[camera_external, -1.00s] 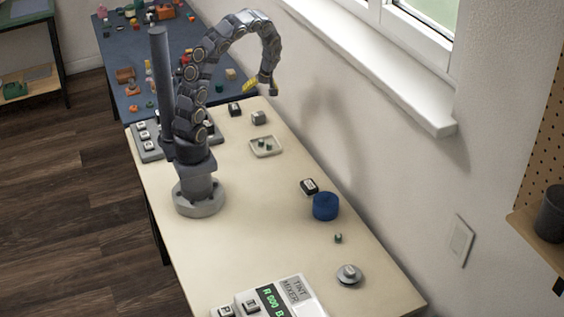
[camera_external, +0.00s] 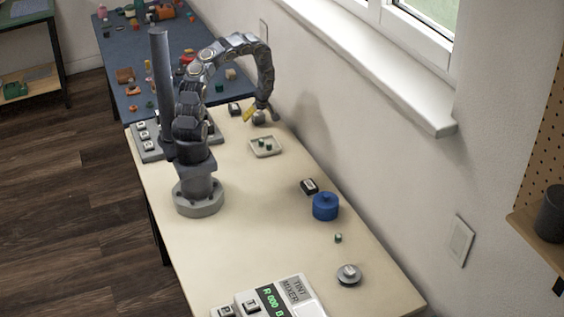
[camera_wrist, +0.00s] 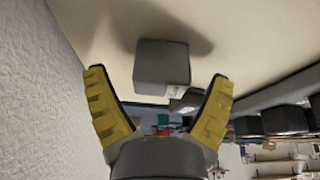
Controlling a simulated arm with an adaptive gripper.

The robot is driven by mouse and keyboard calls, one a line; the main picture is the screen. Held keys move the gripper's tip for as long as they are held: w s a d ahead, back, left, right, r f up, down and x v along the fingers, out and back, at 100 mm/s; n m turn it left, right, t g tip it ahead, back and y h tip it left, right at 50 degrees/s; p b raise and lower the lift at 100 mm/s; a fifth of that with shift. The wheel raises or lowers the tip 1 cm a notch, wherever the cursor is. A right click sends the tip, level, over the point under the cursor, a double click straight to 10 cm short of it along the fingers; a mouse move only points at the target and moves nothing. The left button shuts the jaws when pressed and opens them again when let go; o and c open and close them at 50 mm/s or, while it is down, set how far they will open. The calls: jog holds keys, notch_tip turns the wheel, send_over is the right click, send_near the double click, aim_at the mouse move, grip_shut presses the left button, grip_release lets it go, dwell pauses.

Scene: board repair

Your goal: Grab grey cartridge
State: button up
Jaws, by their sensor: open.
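The grey cartridge (camera_wrist: 162,66) is a small block on the cream table. In the wrist view it stands just beyond my fingertips and between their lines. In the external view the grey cartridge (camera_external: 258,117) is partly hidden by my gripper (camera_external: 262,110), which is right above or beside it. My gripper (camera_wrist: 159,85) is open, with its two yellow-padded fingers spread and nothing between them. I cannot tell whether a finger touches the cartridge.
A black cartridge (camera_external: 235,109) stands close to the left. A shallow tray (camera_external: 265,153) with small green pieces lies nearer on the table. The wall and window sill (camera_external: 400,85) run close along the right.

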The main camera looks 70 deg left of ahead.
jog(key=shift+a+f, duration=0.2)
jog(key=shift+f, duration=0.35)
jog(key=c, duration=1.2)
jog(key=shift+r, duration=0.1)
